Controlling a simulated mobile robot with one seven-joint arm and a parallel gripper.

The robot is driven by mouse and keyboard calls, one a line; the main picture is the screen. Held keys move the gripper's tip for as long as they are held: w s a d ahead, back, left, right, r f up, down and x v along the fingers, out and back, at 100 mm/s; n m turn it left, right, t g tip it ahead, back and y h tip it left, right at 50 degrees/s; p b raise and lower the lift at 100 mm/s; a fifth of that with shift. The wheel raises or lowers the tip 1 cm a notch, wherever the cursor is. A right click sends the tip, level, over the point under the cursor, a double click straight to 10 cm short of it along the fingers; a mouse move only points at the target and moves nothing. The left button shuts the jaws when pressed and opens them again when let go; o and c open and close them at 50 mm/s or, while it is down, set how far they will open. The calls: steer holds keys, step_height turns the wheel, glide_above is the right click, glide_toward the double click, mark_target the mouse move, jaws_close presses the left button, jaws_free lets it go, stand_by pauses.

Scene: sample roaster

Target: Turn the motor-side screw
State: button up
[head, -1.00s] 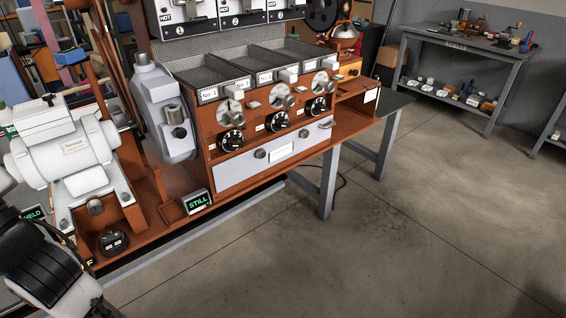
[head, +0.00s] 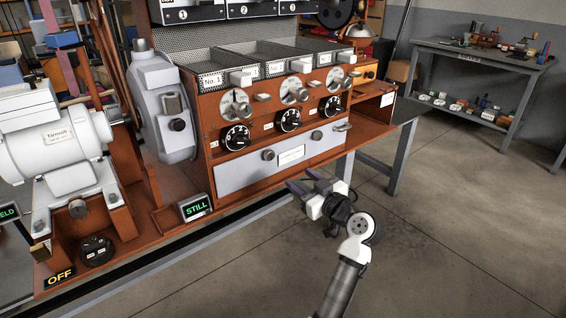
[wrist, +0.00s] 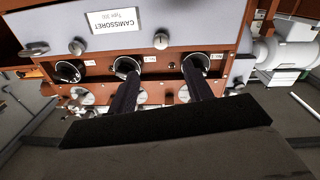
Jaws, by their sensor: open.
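The pale grey front panel (head: 235,174) carries two round grey screws. The one nearer the motor (head: 50,150) is the left screw (head: 268,155) in the head view, and the right screw (wrist: 161,40) in the wrist view. The other screw (head: 316,135) is farther from the motor. My gripper (head: 303,180) is in front of and below the panel, with its fingers apart and pointing toward it. In the wrist view the fingers (wrist: 158,75) stand apart with nothing between them, and both screws are beyond the tips. I see no contact.
Black dials (head: 288,120) and silver knobs sit above the panel. A STILL display (head: 196,207) stands at the panel's lower left. An OFF sign (head: 60,277) is on the base by the motor. A rear workbench (head: 480,58) holds tools. The floor (head: 450,240) at the right is clear.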

mark_target(271, 157)
steer(key=p+x, duration=0.1)
steer(key=x, duration=1.2)
steer(key=shift+a+r, duration=0.1)
steer(key=shift+a, duration=0.1)
steer(key=c, duration=1)
steer(key=shift+o, duration=0.2)
